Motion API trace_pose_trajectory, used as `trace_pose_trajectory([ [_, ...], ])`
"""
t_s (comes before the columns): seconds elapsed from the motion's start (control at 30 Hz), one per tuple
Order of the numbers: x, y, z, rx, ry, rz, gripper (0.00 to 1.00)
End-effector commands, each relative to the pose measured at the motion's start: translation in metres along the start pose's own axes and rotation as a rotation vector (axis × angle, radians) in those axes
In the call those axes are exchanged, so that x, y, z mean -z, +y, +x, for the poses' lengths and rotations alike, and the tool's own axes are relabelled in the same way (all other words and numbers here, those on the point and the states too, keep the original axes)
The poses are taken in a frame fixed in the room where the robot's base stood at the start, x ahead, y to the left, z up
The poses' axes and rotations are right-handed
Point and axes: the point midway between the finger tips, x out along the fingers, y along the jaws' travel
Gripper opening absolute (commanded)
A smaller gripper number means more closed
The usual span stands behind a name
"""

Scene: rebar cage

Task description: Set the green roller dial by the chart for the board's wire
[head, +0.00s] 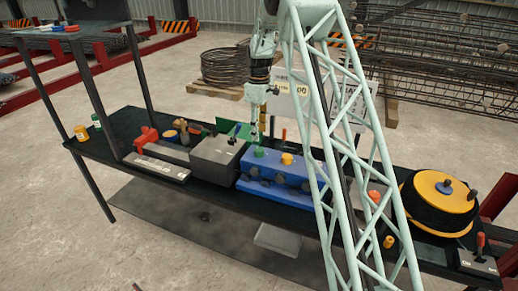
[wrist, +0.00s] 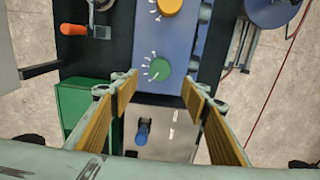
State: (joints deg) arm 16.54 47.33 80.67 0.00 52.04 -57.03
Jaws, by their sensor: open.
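The green roller dial (head: 259,152) sits on top of the blue machine (head: 275,170). In the wrist view the green dial (wrist: 159,69) shows a pale pointer line toward its lower left, with white tick marks around its left side. My gripper (head: 255,133) is above the green dial, pointing down. In the wrist view my gripper (wrist: 162,80) is open, with one finger on each side of the dial and nothing held. A white board (head: 288,88) with dark marks stands behind the machine; its writing is too small to read. I cannot make out the chart.
A grey box (head: 217,155) and a green panel (head: 234,129) are to the left. A yellow-topped reel (head: 440,188) stands at the right end of the black table (head: 120,130). A blue-knobbed lever (wrist: 142,132) is below the dial.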

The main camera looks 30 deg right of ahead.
Motion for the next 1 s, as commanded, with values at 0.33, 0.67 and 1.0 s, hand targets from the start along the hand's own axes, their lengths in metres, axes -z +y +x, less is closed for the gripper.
trace_pose_trajectory([
  [0.33, 0.000, -0.001, 0.046, 0.001, -0.001, 0.000, 0.42],
  [0.67, 0.000, 0.000, 0.084, 0.001, 0.000, 0.000, 0.42],
  [1.0, 0.000, 0.000, 0.098, 0.000, 0.000, 0.000, 0.42],
])
